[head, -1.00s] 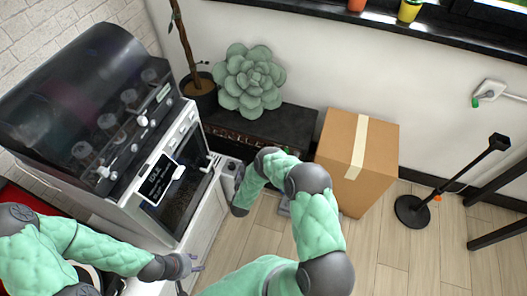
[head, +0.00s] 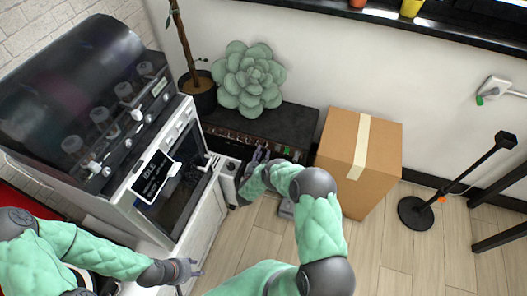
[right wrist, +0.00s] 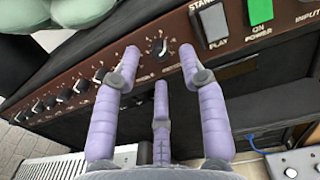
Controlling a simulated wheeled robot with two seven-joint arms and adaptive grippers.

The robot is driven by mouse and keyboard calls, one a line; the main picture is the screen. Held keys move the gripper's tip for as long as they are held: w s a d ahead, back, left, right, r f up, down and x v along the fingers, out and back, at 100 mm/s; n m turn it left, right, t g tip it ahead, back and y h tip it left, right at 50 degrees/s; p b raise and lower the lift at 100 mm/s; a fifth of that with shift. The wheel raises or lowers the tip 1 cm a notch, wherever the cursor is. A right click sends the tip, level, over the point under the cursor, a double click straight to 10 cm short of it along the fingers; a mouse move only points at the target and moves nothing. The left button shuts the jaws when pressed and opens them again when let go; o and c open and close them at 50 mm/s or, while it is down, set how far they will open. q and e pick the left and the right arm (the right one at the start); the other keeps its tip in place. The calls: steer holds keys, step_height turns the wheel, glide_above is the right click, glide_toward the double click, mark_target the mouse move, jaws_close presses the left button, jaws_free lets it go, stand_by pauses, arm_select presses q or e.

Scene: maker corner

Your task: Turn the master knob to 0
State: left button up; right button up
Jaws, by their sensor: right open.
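The amplifier (head: 275,122) is a black box with a brown control strip, against the wall in the head view. In the right wrist view its strip (right wrist: 228,57) carries a row of black knobs, and one knob (right wrist: 159,47) sits apart, right of the others. My right gripper (right wrist: 159,62) is open, its purple fingertips on either side of that lone knob, with a third finger below. I cannot tell if they touch it. The label beside the knob is too small to read. In the head view the right gripper (head: 259,156) is in front of the amplifier. My left gripper (head: 194,270) is at lower left, away from it.
Right of the lone knob are a grey standby switch (right wrist: 214,24) and a green power switch (right wrist: 260,12). A succulent (head: 248,78) stands on the amplifier. A cardboard box (head: 340,150) is to its right, a machine with a dark lid (head: 85,75) to its left.

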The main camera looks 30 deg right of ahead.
mark_target(265, 146)
steer(key=shift+b+x, duration=0.35)
steer(key=shift+x, duration=1.15)
jaws_close()
